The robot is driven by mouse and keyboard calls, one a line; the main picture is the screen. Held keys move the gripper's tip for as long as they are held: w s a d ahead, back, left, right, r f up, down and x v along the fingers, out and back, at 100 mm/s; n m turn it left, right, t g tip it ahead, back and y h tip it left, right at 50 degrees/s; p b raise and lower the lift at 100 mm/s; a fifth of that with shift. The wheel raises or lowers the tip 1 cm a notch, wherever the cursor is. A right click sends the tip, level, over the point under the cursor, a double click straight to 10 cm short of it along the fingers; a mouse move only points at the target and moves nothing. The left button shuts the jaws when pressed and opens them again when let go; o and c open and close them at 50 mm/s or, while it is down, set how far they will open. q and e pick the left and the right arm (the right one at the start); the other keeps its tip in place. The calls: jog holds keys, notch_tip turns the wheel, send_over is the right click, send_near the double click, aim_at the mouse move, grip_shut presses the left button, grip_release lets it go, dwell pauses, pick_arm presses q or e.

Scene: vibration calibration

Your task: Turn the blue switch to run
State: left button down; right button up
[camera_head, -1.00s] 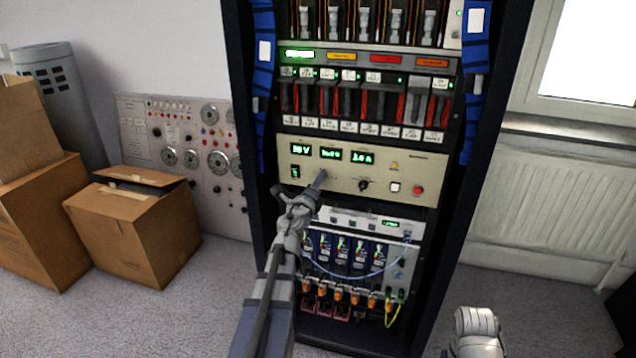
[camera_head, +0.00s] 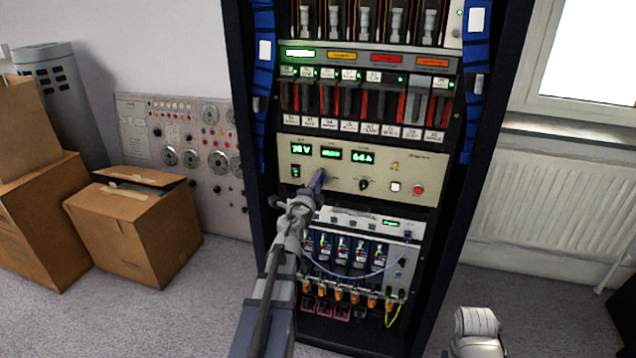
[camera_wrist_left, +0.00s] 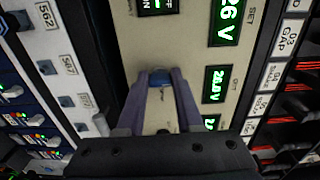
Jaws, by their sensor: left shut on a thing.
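The blue switch (camera_wrist_left: 160,77) shows in the left wrist view as a small blue knob on the beige panel (camera_wrist_left: 131,40). My left gripper (camera_wrist_left: 161,82) has its two purple-grey fingers closed on either side of it. In the head view my left gripper (camera_head: 319,178) reaches the beige panel (camera_head: 436,180) below the green displays, and its fingers hide the switch. The label at the switch is too small to read.
The panel sits in a black rack (camera_head: 490,130) between rows of modules. A black knob (camera_head: 364,185), a white button (camera_head: 395,187) and a red button (camera_head: 418,190) lie to the right. A blue cable (camera_head: 340,276) hangs below. Cardboard boxes (camera_head: 140,230) stand at left.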

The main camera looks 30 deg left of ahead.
pick_arm(q)
jog(key=c, duration=0.6)
grip_release()
jog(key=shift+o, duration=0.2)
jog(key=shift+s, duration=0.15)
jog(key=v, duration=0.7)
jog(key=shift+s, duration=0.25)
